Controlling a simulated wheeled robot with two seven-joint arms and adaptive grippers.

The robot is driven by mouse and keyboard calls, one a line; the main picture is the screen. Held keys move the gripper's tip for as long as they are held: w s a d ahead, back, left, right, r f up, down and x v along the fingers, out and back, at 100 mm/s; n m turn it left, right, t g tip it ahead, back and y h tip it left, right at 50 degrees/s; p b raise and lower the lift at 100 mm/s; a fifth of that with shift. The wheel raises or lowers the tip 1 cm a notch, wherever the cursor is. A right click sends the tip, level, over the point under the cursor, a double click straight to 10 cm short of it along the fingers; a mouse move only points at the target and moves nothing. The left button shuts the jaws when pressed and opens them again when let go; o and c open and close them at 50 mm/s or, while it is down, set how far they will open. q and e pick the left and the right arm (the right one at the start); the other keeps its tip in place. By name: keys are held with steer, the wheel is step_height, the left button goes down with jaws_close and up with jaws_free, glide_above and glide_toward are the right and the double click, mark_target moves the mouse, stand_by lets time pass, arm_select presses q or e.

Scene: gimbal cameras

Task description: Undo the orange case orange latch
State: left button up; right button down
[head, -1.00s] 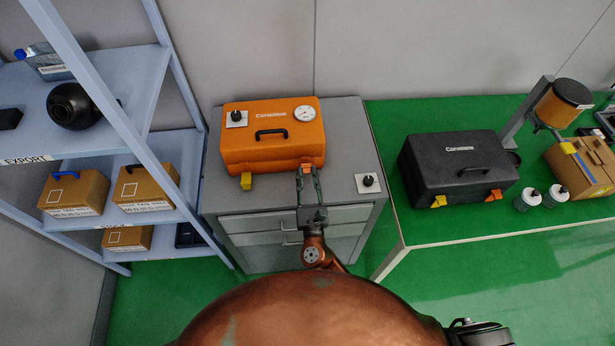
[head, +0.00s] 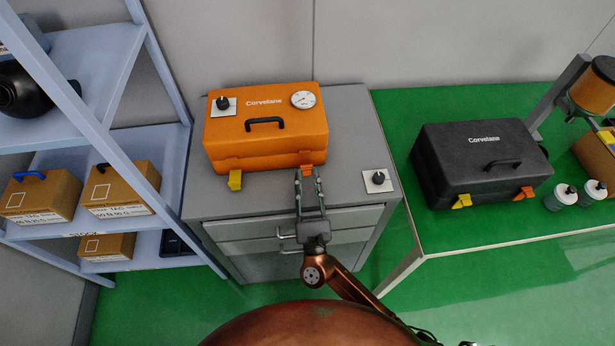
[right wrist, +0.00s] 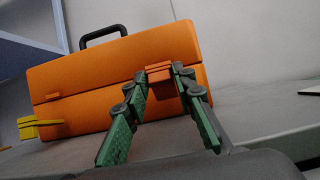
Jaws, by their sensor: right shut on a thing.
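The orange case (head: 264,130) stands closed on the grey cabinet, with a black handle and a dial on its lid. Its orange latch (head: 307,169) is at the right of the front face; it also shows in the right wrist view (right wrist: 178,78). A yellow latch (head: 236,180) sticks out at the left of the front. My right gripper (head: 307,174) reaches in from the front, its fingertips one on each side of the orange latch, shut on it. The fingers partly hide the latch, and I cannot tell how far it is turned. My left gripper is out of view.
A knob on a white plate (head: 377,181) sits on the cabinet top (head: 350,130), right of the gripper. A black case (head: 470,150) with yellow and orange latches stands on the green table. Shelves (head: 100,150) with boxes are at left.

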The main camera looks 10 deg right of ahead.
steer(key=shift+r, duration=0.1)
steer(key=c, duration=1.7)
jaws_free()
steer(key=v, duration=1.2)
